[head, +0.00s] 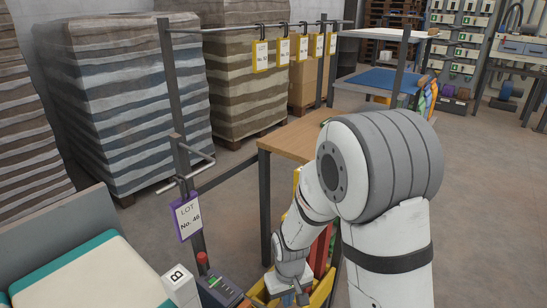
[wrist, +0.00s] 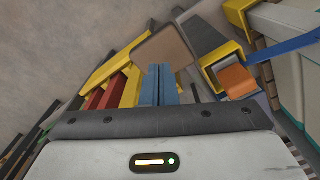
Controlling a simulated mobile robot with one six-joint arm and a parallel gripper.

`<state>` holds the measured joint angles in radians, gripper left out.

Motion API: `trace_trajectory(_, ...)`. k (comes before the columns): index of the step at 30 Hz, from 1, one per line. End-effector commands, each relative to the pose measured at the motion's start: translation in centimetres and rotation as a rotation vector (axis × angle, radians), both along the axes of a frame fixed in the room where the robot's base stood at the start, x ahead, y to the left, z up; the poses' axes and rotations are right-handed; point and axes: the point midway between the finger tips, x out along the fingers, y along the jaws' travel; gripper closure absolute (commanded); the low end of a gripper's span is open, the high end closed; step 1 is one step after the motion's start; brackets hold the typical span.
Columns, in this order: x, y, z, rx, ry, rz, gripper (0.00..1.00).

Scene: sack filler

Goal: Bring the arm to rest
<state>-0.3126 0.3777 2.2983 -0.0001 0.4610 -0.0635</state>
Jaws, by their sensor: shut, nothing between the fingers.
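My white and grey arm fills the right middle of the head view and bends down to the lower centre. My gripper (wrist: 159,70) shows in the wrist view as two blue fingers side by side, shut with nothing between them. In the head view the wrist end hangs low, over or beside a yellow-edged container (head: 322,292) near the wooden-topped table (head: 292,140). The fingertips are hard to make out there. In the wrist view, red and yellow pieces (wrist: 105,92) lie left of the fingers; whether anything touches them I cannot tell.
A post with a purple-framed lot tag (head: 188,215) stands left of the arm. A dark control box (head: 218,289) is close to the wrist. A teal-edged bed (head: 85,275) is at lower left. Stacked pallets (head: 130,90) stand behind. Open floor (head: 480,190) lies to the right.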

Motion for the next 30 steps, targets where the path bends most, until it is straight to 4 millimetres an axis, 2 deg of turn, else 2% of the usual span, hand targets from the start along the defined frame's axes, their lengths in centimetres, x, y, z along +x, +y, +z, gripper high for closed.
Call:
trace_trajectory(5,-0.4,-2.3,7.7,0.013,-0.043,-0.062,1.00)
trace_trajectory(8,-1.5,-4.1,13.1,0.020,-0.072,-0.112,1.00)
trace_trajectory(12,-3.6,-6.6,19.8,0.028,-0.113,-0.182,1.00)
trace_trajectory(18,-7.5,-9.7,27.8,0.035,-0.168,-0.281,1.00)
trace_trajectory(21,-9.5,-10.8,30.6,0.037,-0.189,-0.320,1.00)
trace_trajectory(24,-10.9,-11.5,32.3,0.038,-0.205,-0.348,1.00)
trace_trajectory(30,-12.2,-11.9,33.4,0.038,-0.215,-0.372,1.00)
